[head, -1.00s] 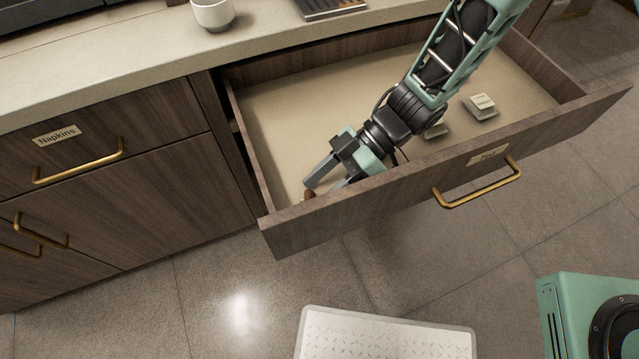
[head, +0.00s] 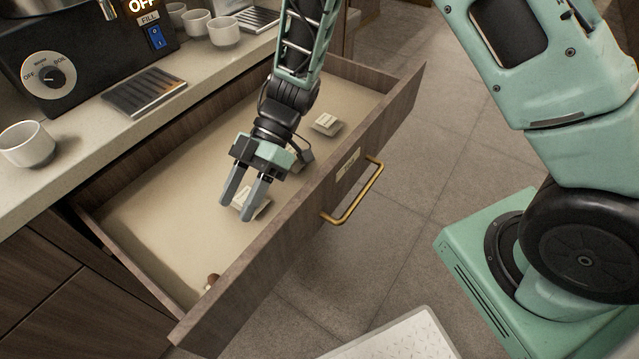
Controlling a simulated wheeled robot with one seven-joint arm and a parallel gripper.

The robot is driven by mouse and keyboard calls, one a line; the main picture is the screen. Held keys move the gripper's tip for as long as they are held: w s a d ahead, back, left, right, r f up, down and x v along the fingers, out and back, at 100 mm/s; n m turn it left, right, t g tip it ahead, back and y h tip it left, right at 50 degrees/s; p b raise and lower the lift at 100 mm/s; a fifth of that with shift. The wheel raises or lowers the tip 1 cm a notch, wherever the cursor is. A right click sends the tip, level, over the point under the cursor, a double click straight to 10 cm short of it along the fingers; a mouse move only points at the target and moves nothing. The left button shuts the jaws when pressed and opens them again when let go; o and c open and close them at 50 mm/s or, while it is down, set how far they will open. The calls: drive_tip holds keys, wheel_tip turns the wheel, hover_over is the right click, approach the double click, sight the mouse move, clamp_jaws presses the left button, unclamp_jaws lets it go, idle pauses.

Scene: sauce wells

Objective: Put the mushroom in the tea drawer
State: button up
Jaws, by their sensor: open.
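The tea drawer (head: 276,229) is pulled open, with its label (head: 347,164) and brass handle (head: 357,194) on the front. The mushroom (head: 212,280) is a small brown piece inside the drawer, near the front-left corner and close to the front panel, partly hidden by it. My gripper (head: 241,207) is open and empty, inside the drawer area, pointing down. It is up and to the right of the mushroom, apart from it. A pale tea packet (head: 252,203) lies at the fingertips; I cannot tell whether they touch it.
Another packet (head: 325,123) lies farther back in the drawer, and one is partly hidden behind my gripper. White cups (head: 224,31) and a drip tray (head: 143,93) stand on the counter (head: 75,157). A single cup (head: 26,145) is near the counter's left. The drawer's left part is mostly clear.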

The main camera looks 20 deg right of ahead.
drive_tip(key=w+r+m+t+h, duration=0.3)
drive_tip(key=w+r+m+t, duration=0.5)
drive_tip(key=t, duration=0.3)
drive_tip(key=s+d+r+m+g+h, duration=0.2)
drive_tip(key=s+d, duration=0.4)
drive_tip(key=s, duration=0.4)
drive_tip(key=s+d+r+m+g+h, duration=0.2)
drive_tip(key=s+d, duration=0.4)
drive_tip(key=s, duration=0.5)
drive_tip(key=shift+s+r+m+h, duration=0.2)
drive_tip(key=shift+r+m+h, duration=0.15)
drive_tip(key=shift+m+h, duration=0.45)
